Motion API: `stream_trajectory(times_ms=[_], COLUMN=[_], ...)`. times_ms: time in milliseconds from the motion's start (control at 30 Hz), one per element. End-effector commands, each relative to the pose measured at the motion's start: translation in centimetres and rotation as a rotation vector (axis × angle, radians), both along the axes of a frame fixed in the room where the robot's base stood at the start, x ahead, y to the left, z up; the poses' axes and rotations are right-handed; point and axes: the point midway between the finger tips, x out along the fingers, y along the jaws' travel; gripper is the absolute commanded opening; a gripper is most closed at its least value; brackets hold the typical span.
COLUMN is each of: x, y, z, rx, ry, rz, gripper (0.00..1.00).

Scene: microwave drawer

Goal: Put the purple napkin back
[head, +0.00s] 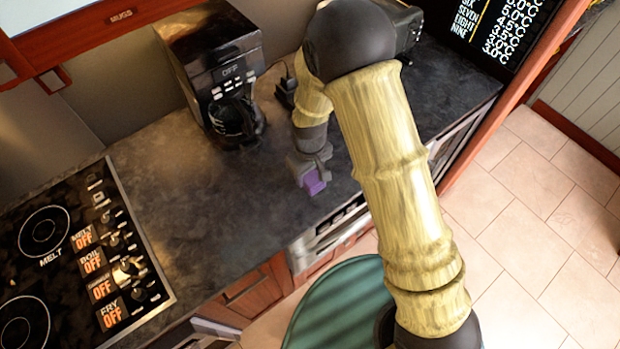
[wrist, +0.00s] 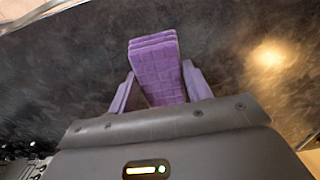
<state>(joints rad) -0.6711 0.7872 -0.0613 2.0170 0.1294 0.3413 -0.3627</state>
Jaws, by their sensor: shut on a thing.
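The purple napkin (wrist: 157,70) is a folded, textured block in the wrist view. My gripper (wrist: 158,92) is shut on it, with one purple-tinted finger on each side. In the head view, my gripper (head: 311,176) is over the dark countertop near its front edge, and the napkin (head: 313,183) shows as a small purple patch at its tip. I cannot tell whether the napkin touches the counter.
A black coffee maker (head: 226,85) stands at the back of the dark counter (head: 190,190). A stovetop (head: 85,255) with knobs is at the left. A drawer-like front (head: 335,232) lies below the counter edge. Counter between stove and gripper is clear.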

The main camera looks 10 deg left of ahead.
Motion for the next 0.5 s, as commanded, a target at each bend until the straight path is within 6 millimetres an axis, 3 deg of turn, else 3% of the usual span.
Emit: stream_trajectory(times_ms=[267,500], x=[0.2,0.1], y=[-0.4,-0.3], z=[-0.2,-2.9], rx=[-0.001,-0.002], ry=[0.001,0.003], rz=[-0.009,-0.007], gripper=[0.28,0.28])
